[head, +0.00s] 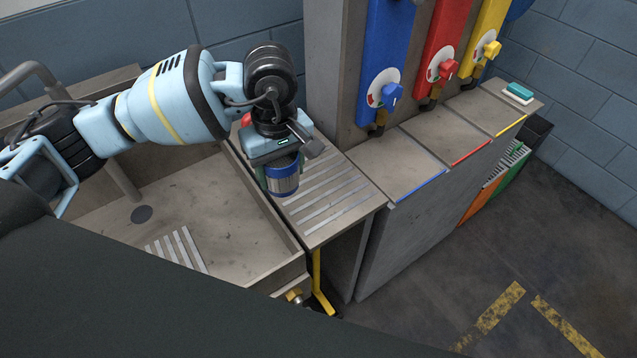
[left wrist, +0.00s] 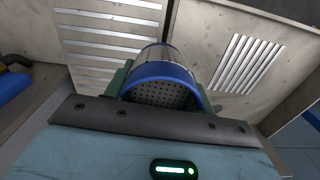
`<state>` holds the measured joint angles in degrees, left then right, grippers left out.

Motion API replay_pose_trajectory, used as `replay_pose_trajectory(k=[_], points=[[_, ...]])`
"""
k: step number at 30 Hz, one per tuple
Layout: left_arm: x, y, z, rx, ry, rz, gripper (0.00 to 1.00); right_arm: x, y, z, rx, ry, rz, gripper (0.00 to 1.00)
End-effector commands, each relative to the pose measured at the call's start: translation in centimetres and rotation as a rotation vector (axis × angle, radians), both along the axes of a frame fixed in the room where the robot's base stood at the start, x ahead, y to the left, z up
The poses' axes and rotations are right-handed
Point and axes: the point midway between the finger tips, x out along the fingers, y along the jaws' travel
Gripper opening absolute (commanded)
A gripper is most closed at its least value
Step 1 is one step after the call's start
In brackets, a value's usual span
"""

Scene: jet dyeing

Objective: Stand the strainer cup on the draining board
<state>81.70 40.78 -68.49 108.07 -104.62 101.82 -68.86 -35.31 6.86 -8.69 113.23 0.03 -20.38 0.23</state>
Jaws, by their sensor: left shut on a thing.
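The strainer cup (head: 283,177) is a perforated metal cylinder with blue bands. My left gripper (head: 280,160) is shut on it, pointing down. In the left wrist view the cup (left wrist: 165,84) sits between the green fingers of the gripper (left wrist: 163,85), its blue rim and perforated end facing the camera. The draining board (head: 345,193) is the ribbed grey surface to the right of the sink; the cup overlaps its left part in the head view. It also shows in the left wrist view (left wrist: 85,48). Whether the cup touches the board I cannot tell. My right gripper is not in view.
The sink basin (head: 215,205) lies left of the board, with a slatted drain plate (head: 177,248) in it. Right of the board are grey counters (head: 395,165) below blue (head: 385,50), red (head: 446,40) and yellow (head: 487,40) dispensers. The board's right part is clear.

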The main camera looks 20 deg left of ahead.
Motion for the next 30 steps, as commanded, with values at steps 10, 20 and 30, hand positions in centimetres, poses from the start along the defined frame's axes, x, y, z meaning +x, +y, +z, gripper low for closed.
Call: replay_pose_trajectory(k=[10, 20, 30], points=[[-1.2, -1.4, -1.6, 0.011, -0.006, 0.625, 0.27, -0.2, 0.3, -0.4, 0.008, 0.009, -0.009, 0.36], [-2.2, -2.5, -2.7, 0.017, -0.019, 1.227, 0.27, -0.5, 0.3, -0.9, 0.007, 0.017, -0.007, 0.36], [-3.3, -3.7, -3.8, 0.018, -0.028, 1.852, 0.27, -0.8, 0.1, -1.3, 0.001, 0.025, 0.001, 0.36]])
